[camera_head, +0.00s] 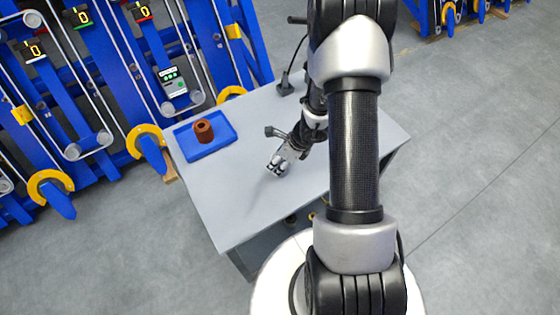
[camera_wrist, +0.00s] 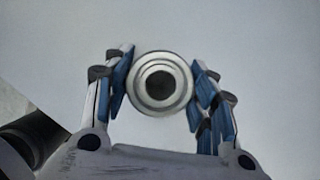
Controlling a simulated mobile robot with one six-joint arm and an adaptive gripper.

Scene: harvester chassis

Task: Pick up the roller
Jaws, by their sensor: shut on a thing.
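The roller (camera_wrist: 159,84) is a round silver metal piece with a dark centre hole, seen end-on in the wrist view. My gripper (camera_wrist: 160,92) is shut on it, with blue-padded fingers on its left and right sides. In the head view my gripper (camera_head: 278,166) is over the grey table top, near its middle. The roller is too small there to make out clearly between the fingers. I cannot tell whether it touches the table.
A blue tray (camera_head: 222,140) with a brown cylindrical piece (camera_head: 204,131) on it lies on the left part of the grey table (camera_head: 215,195). The table's front left is clear. Blue machine frames (camera_head: 110,80) with yellow wheels stand behind the table.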

